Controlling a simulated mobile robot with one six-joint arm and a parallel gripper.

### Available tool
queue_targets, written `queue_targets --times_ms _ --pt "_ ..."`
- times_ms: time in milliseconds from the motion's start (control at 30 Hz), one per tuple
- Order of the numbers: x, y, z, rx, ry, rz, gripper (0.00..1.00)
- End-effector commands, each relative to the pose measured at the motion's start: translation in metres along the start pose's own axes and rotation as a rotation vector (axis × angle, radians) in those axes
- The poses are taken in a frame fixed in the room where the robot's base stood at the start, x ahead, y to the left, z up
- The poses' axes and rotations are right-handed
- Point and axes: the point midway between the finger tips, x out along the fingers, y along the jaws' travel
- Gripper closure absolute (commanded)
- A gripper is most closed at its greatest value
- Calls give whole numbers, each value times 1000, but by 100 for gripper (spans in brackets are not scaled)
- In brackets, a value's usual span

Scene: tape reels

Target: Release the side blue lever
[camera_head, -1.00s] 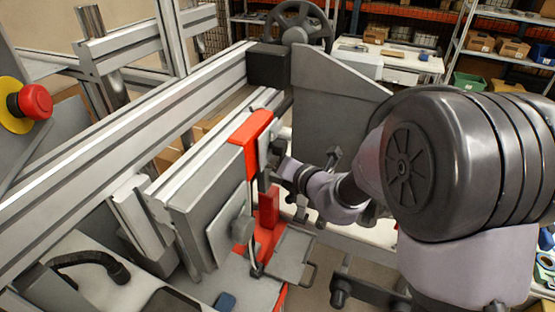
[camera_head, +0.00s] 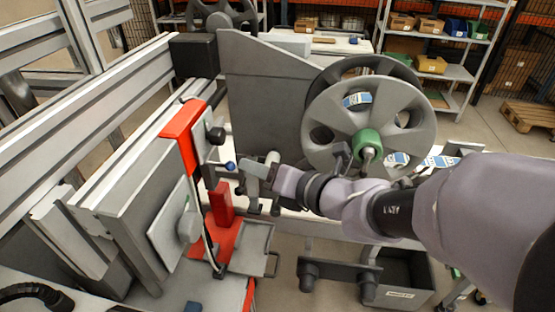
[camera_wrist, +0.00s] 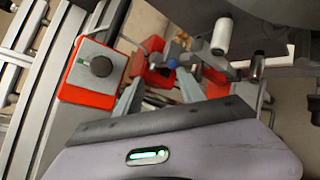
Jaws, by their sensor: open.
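The blue lever shows as a small blue knob (camera_head: 230,165) beside the red and grey machine head (camera_head: 184,138). In the wrist view the blue knob (camera_wrist: 171,64) lies just beyond and between my finger tips. My gripper (camera_head: 252,172) is to the right of the knob, close to it, with its fingers pointing left toward it. In the wrist view my gripper (camera_wrist: 160,80) has its two grey fingers apart with nothing held between them. I see no contact with the knob. The lever's stem is mostly hidden.
A large grey reel (camera_head: 395,115) with a green hub stands behind my arm. A red bracket (camera_head: 222,205) and a small grey tray (camera_head: 250,248) sit below the knob. A grey upright plate (camera_head: 262,95) rises behind. A dark bin (camera_head: 405,275) stands at lower right.

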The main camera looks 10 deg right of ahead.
Motion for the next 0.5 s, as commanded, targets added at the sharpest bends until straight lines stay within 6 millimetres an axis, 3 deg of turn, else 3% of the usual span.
queue_targets --times_ms 400,467,500 --pt "-9 4 3 -22 -6 0 53" --pt "-11 12 -6 -123 28 17 53" --pt "-15 22 -20 -272 74 42 53"
